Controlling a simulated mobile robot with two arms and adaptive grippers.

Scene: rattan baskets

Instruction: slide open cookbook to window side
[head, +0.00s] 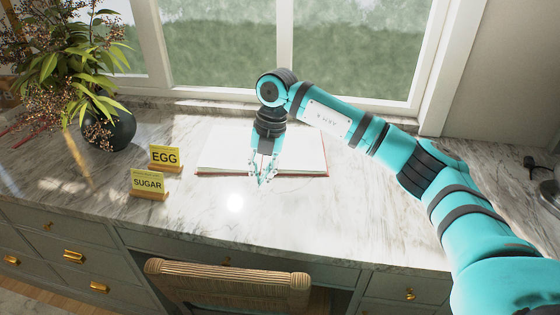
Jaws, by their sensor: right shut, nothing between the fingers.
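The open cookbook (300,151) lies flat on the marble counter below the window (290,60). Its pages are white and a thin red cover edge shows along the front. My right gripper (262,181) is shut and empty. It points down at the book's front edge, left of the book's middle, and hides part of the pages. I cannot tell whether its fingertips touch the book or the counter. My left gripper is not in view.
An EGG sign (165,157) and a SUGAR sign (148,183) stand left of the book. A dark vase (112,130) with a plant is at the back left. A woven chair (230,280) stands in front. The counter (370,215) right of the book is clear.

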